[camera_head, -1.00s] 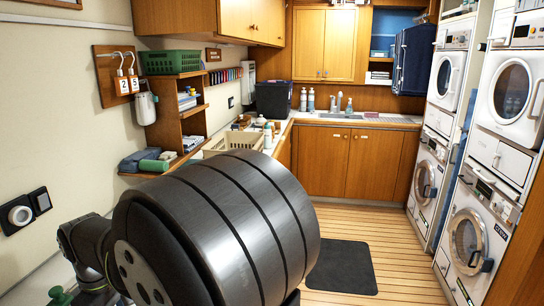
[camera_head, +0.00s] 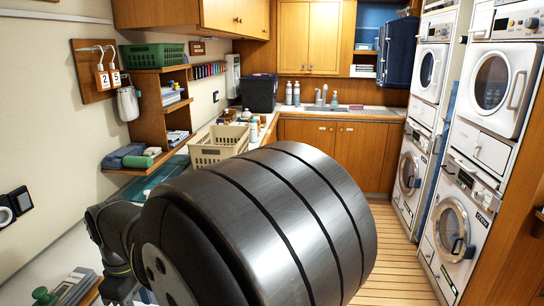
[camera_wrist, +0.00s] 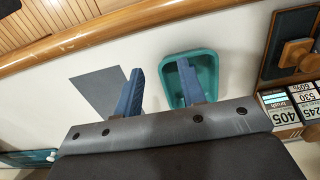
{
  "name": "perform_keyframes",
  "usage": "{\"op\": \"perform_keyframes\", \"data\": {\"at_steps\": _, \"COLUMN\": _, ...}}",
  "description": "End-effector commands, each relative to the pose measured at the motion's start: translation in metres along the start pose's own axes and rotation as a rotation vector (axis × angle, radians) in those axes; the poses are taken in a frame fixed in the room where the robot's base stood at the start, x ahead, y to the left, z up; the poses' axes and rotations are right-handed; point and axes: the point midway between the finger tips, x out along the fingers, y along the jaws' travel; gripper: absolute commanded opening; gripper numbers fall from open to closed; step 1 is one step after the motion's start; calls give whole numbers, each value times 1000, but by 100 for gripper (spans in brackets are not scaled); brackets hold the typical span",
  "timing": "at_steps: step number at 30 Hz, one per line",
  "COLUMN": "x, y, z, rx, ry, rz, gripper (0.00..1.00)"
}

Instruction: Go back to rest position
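My gripper (camera_wrist: 160,68) shows in the wrist view as two blue fingers standing apart, with nothing between them. It is open and empty above a pale surface. Behind the right finger is a teal tray (camera_wrist: 208,66), and behind the left finger lies a flat grey sheet (camera_wrist: 92,88). I cannot tell how high the fingers are above them. In the head view my own dark arm link fills the lower middle, and the gripper is not visible there.
Labelled boxes (camera_wrist: 283,112) stand at the right of the wrist view, beside a dark panel. A wooden edge (camera_wrist: 110,28) crosses the top. In the head view a beige basket (camera_head: 222,150) is on the left counter, washing machines (camera_head: 455,232) line the right, and wooden floor (camera_head: 400,260) is open between.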

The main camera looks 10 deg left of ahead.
Motion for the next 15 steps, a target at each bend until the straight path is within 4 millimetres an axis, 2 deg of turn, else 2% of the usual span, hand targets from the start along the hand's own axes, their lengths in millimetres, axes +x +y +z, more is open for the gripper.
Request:
{"op": "perform_keyframes", "data": {"at_steps": 7, "x": -26, "y": 22, "z": 38, "rx": 5, "ry": 2, "rz": 2, "gripper": 37}}
{"op": "perform_keyframes", "data": {"at_steps": 15, "x": -43, "y": 50, "z": -4, "rx": -1, "ry": 2, "rz": 0, "gripper": 37}}
